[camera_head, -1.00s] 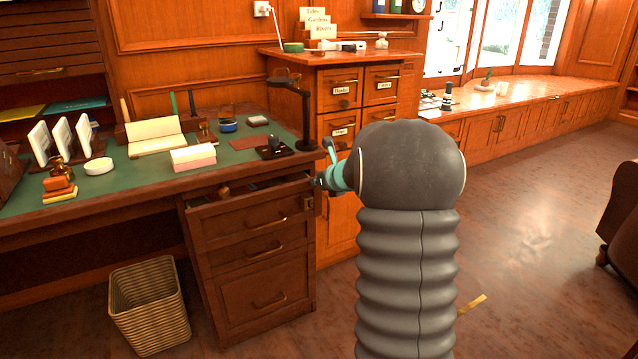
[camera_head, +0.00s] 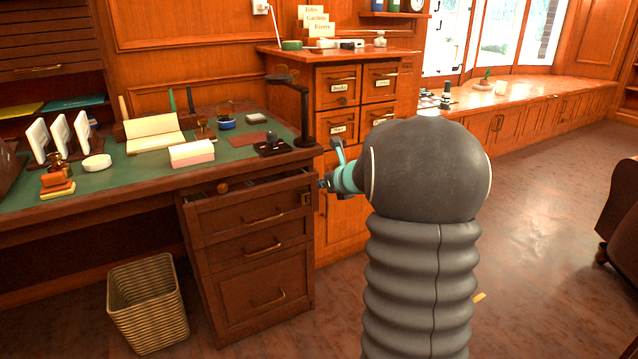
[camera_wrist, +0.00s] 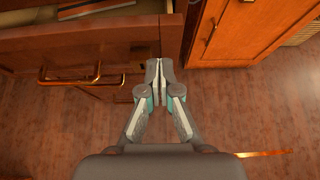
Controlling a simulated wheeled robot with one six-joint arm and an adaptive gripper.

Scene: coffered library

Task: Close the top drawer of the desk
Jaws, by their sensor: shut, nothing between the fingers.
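The desk (camera_head: 120,190) stands at the left in the head view, with a green top and a stack of dark wood drawers. Its top drawer (camera_head: 235,217) is pulled partly out, and things inside show over its front. The drawer front also shows at the top left of the wrist view (camera_wrist: 95,48), with a brass handle (camera_wrist: 70,80). My gripper (camera_wrist: 160,62) is shut and empty. In the wrist view its fingertips are beside the right end of the drawer front; I cannot tell whether they touch it.
A wicker basket (camera_head: 148,305) stands on the floor left of the drawers. A wooden cabinet (camera_head: 338,95) stands right behind the desk. A lamp (camera_head: 303,110) and several small things stand on the desktop.

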